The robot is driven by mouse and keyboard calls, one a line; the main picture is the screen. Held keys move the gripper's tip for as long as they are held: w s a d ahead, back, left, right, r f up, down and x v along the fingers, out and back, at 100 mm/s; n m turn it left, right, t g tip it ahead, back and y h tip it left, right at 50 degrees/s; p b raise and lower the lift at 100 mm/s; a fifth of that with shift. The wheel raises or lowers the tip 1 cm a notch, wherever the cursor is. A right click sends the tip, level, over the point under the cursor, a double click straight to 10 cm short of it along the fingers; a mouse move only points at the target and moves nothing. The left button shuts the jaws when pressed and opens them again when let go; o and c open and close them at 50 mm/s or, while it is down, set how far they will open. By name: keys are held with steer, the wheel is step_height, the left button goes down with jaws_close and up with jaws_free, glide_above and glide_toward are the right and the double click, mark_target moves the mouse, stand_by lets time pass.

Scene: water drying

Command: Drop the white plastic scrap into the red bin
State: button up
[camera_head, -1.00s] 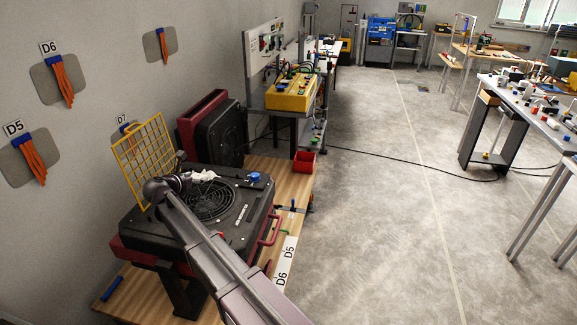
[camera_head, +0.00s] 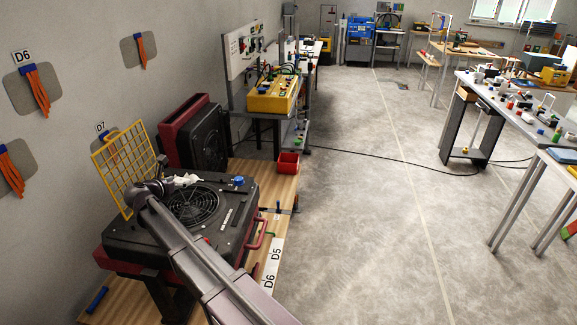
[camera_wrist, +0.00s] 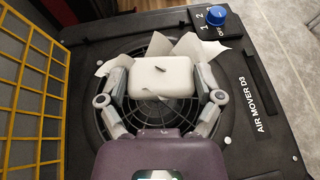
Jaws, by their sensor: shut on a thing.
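My gripper (camera_wrist: 163,95) is shut on the white plastic scrap (camera_wrist: 165,48), crumpled sheet pieces that stick out past both fingers in the wrist view. A white block-like shape lies between the fingers; I cannot tell if it is part of the scrap. The scrap (camera_head: 183,179) also shows at the end of my arm in the head view, over the black air mover's fan grille (camera_head: 193,206). Whether it touches the grille I cannot tell. The red bin (camera_head: 288,163) stands on the wooden bench, right of and beyond the air mover, apart from my gripper.
The black air mover (camera_head: 130,233) has a blue knob (camera_wrist: 216,15) at its top right. A yellow grid (camera_head: 124,168) stands upright at its left. A second air mover (camera_head: 205,138) and a yellow box (camera_head: 272,97) stand behind. Open floor lies right of the bench.

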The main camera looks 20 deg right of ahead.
steer(key=shift+r+p, duration=2.05)
steer(key=shift+r, duration=0.35)
steer(key=shift+s+f, duration=0.1)
steer(key=shift+s, duration=0.05)
